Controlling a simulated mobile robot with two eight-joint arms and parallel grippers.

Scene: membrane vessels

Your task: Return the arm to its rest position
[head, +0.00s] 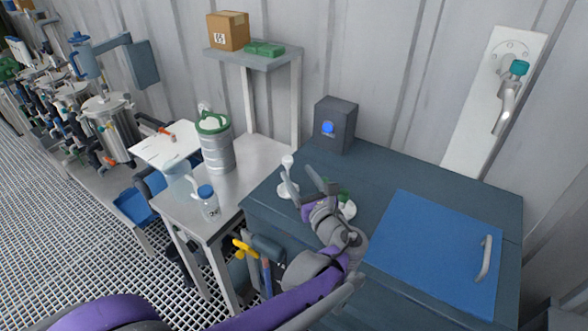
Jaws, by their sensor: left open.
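My left arm, purple and grey, reaches in from the bottom left. Its gripper (300,176) is open above the left part of the dark blue-grey bench (375,165). A small white fitting (287,189) with a round base stands on the bench by the fingers. I cannot tell whether the fingers touch it. A second white round piece with green parts (348,208) sits just right of the gripper, partly hidden by it. My right gripper is not in view.
A blue panel with a handle (432,245) covers the bench's right part. A dark box with a blue light (335,125) stands at the back. Left is a steel table (245,170) with a metal canister (215,145) and blue-capped bottle (208,203).

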